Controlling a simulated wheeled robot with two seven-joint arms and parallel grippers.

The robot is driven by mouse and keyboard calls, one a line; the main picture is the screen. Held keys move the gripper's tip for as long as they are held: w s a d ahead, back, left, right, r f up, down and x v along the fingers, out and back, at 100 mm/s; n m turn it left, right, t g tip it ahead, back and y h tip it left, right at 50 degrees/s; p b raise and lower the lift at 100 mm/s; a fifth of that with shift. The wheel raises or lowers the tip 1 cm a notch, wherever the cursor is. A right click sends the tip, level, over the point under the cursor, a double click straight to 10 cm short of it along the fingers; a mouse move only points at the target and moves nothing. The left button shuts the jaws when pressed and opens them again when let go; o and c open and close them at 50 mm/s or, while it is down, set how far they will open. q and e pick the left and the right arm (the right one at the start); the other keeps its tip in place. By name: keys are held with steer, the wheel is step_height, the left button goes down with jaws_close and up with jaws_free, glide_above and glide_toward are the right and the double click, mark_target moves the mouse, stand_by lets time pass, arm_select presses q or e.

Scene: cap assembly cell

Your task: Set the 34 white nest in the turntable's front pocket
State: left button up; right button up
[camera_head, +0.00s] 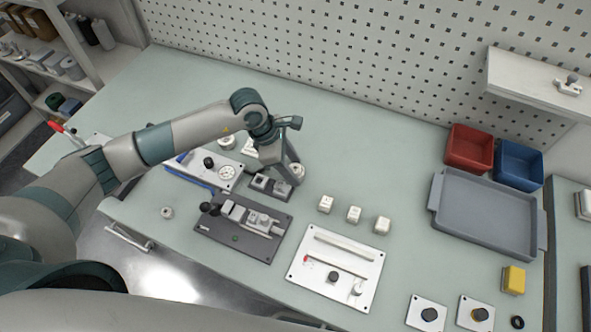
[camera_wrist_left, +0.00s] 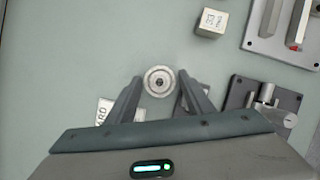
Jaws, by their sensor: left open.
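A round pale nest (camera_head: 298,171) stands on the bench by my left gripper (camera_head: 290,163). In the left wrist view this nest (camera_wrist_left: 159,81), a ringed disc with a dark centre, lies between the tips of my left gripper (camera_wrist_left: 160,90), which is open. I cannot read a number on it or tell whether the fingers touch it. The probable turntable is a round disc with holes (camera_head: 227,172) on a white plate, left of the gripper; its front pocket is too small to make out. My right gripper is out of view.
White blocks (camera_head: 353,214) stand right of the gripper; one (camera_wrist_left: 211,21) carries a number. A dark fixture (camera_head: 240,238) and a white fixture plate (camera_head: 350,290) lie in front. A grey tray (camera_head: 485,215), red bin (camera_head: 469,148) and blue bin (camera_head: 518,165) are right.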

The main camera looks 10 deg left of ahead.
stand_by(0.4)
arm_select(q)
steer(key=c, duration=0.8)
steer(key=shift+r+b, duration=1.15)
steer(key=shift+r, duration=0.4)
steer(key=s+d+r+b, duration=0.5)
steer(key=s+d+r, duration=0.1)
steer(key=s+r, duration=0.2)
steer(key=shift+s+d, duration=0.25)
steer(key=shift+s, duration=0.6)
